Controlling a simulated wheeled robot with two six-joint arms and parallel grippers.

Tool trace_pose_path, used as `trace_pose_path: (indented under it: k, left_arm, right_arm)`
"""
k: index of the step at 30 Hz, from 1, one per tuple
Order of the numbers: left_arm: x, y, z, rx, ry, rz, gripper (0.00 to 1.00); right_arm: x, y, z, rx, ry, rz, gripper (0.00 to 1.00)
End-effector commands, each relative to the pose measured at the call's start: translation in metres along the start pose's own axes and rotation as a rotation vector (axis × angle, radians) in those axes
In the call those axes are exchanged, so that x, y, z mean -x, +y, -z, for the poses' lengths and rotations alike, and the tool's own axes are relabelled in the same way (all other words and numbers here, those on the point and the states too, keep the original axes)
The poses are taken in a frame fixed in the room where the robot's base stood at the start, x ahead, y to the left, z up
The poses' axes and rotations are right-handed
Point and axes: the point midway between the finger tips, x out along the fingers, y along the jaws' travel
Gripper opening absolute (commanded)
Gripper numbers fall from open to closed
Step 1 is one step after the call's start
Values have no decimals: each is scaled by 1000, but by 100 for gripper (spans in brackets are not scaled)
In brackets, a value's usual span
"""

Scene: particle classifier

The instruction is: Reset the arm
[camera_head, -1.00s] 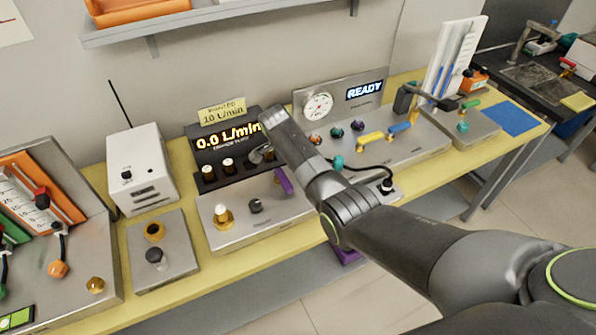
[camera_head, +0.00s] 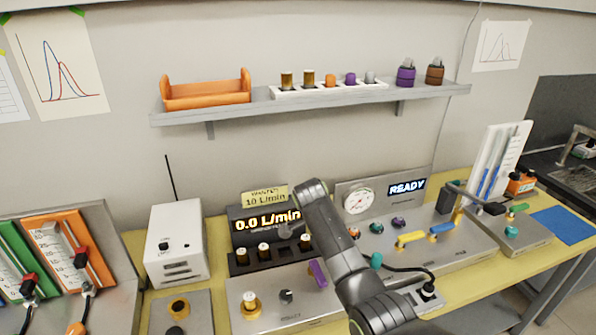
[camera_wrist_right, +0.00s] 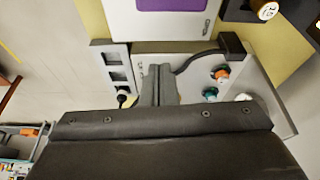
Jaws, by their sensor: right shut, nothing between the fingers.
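My right arm comes in from the bottom right of the head view and reaches up over the bench. The silver panel (camera_head: 270,298) with a gold knob and a purple lever (camera_head: 317,273) lies below the gripper in the head view. My left gripper is not in view.
A shelf (camera_head: 430,92) above holds an orange tray (camera_head: 207,97) and several vials and caps. A white box with an antenna (camera_head: 176,243) stands to the left. A READY panel with a gauge (camera_head: 358,201) and several coloured valves stand right of my wrist.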

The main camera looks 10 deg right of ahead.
Motion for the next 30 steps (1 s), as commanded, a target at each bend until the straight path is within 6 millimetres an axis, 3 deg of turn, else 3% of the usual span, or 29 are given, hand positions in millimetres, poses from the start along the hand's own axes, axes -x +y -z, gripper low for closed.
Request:
trace_pose_path:
  k: [5, 8, 12, 18, 24, 30]
  left_arm:
    - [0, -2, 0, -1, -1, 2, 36]
    - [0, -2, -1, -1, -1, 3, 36]
    - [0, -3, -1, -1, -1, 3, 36]
    - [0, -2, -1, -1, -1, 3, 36]
    - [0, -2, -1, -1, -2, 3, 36]
    - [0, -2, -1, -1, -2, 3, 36]
  right_arm:
    - [-27, 20, 1, 57, -26, 10, 0]
    - [-56, 46, 0, 134, -54, 29, 0]
    - [-93, 92, 2, 259, -82, 68, 0]
    - [-129, 168, 4, 444, -90, 128, 0]
    - [-142, 250, 5, 640, -67, 184, 0]
    - [-133, 331, 5, 848, -20, 231, 0]
